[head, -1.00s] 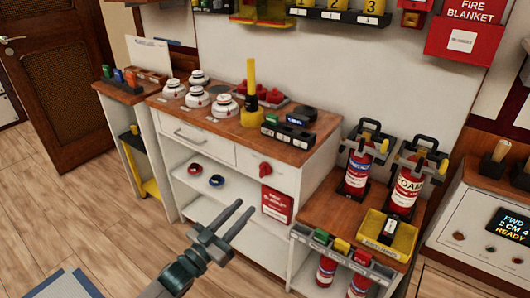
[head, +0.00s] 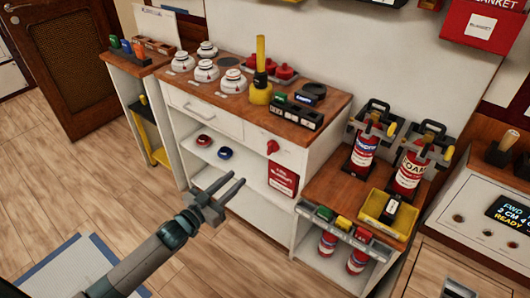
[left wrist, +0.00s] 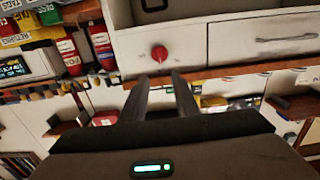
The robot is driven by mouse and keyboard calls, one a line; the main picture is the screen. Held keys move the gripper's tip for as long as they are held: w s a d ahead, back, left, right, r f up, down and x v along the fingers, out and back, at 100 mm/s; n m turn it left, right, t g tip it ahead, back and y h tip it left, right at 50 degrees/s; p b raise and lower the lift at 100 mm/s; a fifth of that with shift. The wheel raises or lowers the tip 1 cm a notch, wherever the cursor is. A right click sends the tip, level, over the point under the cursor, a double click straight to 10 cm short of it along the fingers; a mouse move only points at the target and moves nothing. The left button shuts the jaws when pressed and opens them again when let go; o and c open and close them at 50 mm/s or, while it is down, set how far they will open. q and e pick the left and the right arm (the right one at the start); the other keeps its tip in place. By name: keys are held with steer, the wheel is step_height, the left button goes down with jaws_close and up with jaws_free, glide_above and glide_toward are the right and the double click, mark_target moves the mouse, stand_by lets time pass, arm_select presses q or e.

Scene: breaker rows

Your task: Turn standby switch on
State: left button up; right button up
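A red rotary switch knob (head: 272,147) sits on the white front panel of the wooden-topped cabinet (head: 316,150), right of the drawer. It also shows in the left wrist view (left wrist: 159,53), with small marks on either side, too small to read. Its grip looks roughly upright there. My left gripper (head: 237,180) is open and empty, below and left of the knob in the head view. In the left wrist view its two fingers (left wrist: 160,76) point toward the knob, apart from it. My right gripper does not show.
A red fire blanket box (head: 283,180) is below the knob. A shelf holds a red and a blue ring (head: 225,153). A lower stand with fire extinguishers (head: 363,155) and a yellow tray (head: 388,215) is on the right. The floor at left is mostly clear.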

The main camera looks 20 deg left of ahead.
mark_target(268, 150)
arm_select(q)
steer(key=p+x, duration=0.1)
steer(key=x, duration=1.5)
steer(key=shift+w, duration=0.3)
jaws_close()
